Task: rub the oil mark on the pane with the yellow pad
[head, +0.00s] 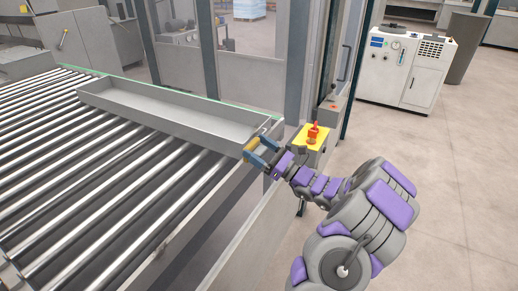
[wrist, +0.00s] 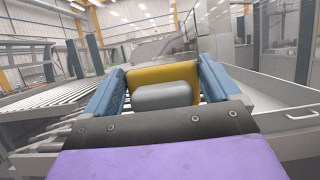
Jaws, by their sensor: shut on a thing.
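My gripper (head: 252,147) is at the right end of the metal tray, its blue fingers pointing left in the head view. It is shut on the yellow pad (head: 249,144). In the wrist view the yellow pad (wrist: 150,74) sits between the two blue fingers, with a grey block (wrist: 162,96) on its near side. Glass panes (head: 241,27) stand in a grey frame behind the tray, apart from the pad. I cannot make out an oil mark on any pane, nor tell which pane the task means.
A long shallow metal tray (head: 150,122) lies on the roller conveyor (head: 70,165). A yellow box with a red button (head: 313,135) stands close beside my gripper. A white cabinet (head: 402,75) and a grey bin (head: 461,48) stand at the back right. Floor at right is clear.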

